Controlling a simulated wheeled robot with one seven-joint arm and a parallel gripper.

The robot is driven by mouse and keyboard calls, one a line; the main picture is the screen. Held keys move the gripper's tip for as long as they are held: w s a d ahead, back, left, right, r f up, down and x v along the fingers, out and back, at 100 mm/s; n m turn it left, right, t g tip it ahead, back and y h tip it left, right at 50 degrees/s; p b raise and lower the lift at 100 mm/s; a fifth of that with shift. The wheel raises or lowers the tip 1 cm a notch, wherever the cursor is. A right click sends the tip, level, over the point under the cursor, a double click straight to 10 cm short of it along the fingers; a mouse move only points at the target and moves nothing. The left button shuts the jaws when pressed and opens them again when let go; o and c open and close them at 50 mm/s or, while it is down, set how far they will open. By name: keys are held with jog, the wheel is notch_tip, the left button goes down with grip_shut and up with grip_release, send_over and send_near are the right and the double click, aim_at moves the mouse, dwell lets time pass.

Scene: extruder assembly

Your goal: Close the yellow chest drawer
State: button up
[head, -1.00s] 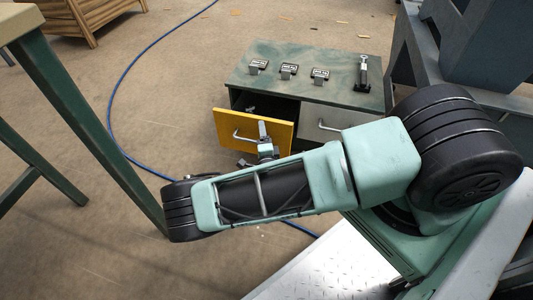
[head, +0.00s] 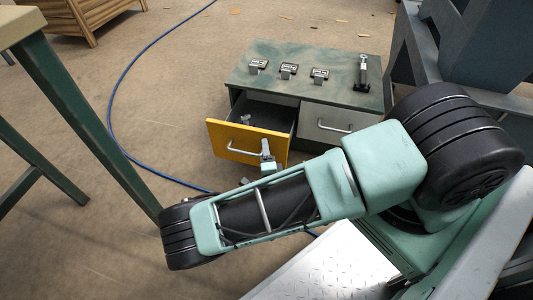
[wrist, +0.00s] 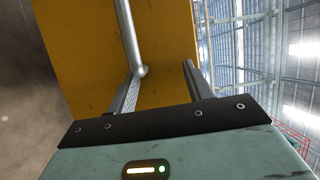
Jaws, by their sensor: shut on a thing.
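The yellow drawer (head: 222,140) is pulled out of the left side of the low green-topped chest (head: 300,65), and its dark inside shows in the head view. Its silver bar handle (head: 232,149) is on the yellow front. My gripper (head: 266,152) is at the right end of this handle, shut on it. In the wrist view, the yellow front (wrist: 85,60) fills the middle. The handle (wrist: 128,35) runs down to my left finger, and my right finger is by the panel's right edge. The exact contact is hard to see.
A grey drawer (head: 318,132) beside it is shut. Several small metal parts (head: 288,70) and a black-and-silver tool (head: 361,75) stand on the chest top. A blue hose (head: 112,105) lies on the floor. A green-legged table (head: 85,115) stands at left.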

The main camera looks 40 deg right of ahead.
jog(key=shift+s+r, duration=0.3)
jog(key=shift+s, duration=0.15)
jog(key=shift+a+f, duration=0.1)
jog(key=shift+a, duration=0.05)
